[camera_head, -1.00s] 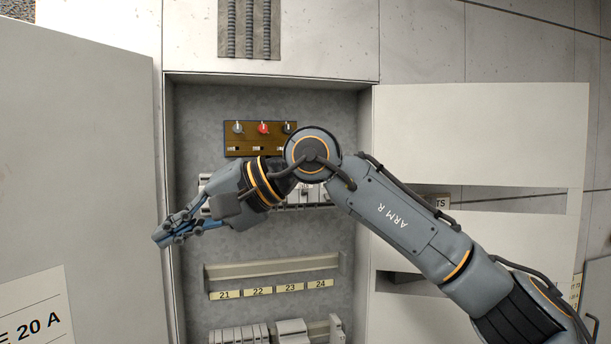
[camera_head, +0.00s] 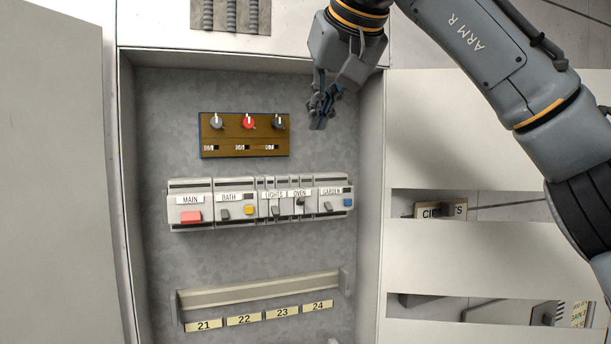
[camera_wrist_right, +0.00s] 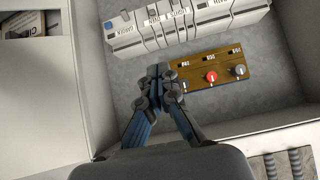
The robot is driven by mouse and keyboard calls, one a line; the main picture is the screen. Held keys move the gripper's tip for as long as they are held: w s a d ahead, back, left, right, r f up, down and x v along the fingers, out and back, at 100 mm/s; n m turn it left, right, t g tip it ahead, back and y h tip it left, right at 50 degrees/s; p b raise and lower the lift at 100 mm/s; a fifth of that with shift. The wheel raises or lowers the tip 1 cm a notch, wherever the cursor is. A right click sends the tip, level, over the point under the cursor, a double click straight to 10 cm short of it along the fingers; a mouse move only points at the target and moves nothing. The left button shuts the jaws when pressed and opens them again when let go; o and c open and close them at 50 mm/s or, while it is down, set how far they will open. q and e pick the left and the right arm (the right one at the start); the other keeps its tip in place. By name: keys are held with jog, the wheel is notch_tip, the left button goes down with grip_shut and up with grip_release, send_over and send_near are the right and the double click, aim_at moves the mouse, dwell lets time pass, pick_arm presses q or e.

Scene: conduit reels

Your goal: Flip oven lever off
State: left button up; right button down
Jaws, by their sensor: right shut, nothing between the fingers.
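The oven lever (camera_head: 301,201) is a small dark lever on the breaker under the OVEN label, in the breaker row (camera_head: 240,184) inside the cabinet. It sits a little higher than the neighbouring levers. In the right wrist view the breaker row (camera_wrist_right: 162,43) shows upside down at the top, and I cannot make out the oven lever there. My right gripper (camera_head: 319,119) is shut and empty, above the row and to the right of the brown knob panel. Its closed fingertips (camera_wrist_right: 160,73) show in the right wrist view, apart from the breakers. My left gripper is not in view.
The brown panel (camera_head: 226,142) with a red knob (camera_head: 249,121) and two grey knobs is above the row. Below is a bare rail (camera_head: 258,289) with labels 21 to 24. The cabinet's side walls and open doors (camera_head: 450,120) bound the space.

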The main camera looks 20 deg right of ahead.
jog(key=x, duration=0.2)
jog(key=p, duration=0.2)
send_over(300, 191)
jog(key=s, duration=0.2)
jog(key=f, duration=0.4)
jog(key=shift+w+d+f, duration=0.1)
jog(key=shift+w+f, duration=0.1)
jog(key=shift+f, duration=0.1)
jog(key=shift+w+f, duration=0.5)
jog(key=shift+w, duration=0.05)
jog(key=shift+s+f, duration=0.25)
jog(key=shift+f, duration=0.85)
jog(key=shift+s+f+p, duration=0.2)
jog(key=shift+f+p, duration=0.1)
jog(key=shift+f, duration=0.05)
jog(key=shift+s+f, duration=0.4)
jog(key=shift+s, duration=0.05)
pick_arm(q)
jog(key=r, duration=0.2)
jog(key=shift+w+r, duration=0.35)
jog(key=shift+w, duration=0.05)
pick_arm(e)
jog(key=shift+f, duration=0.1)
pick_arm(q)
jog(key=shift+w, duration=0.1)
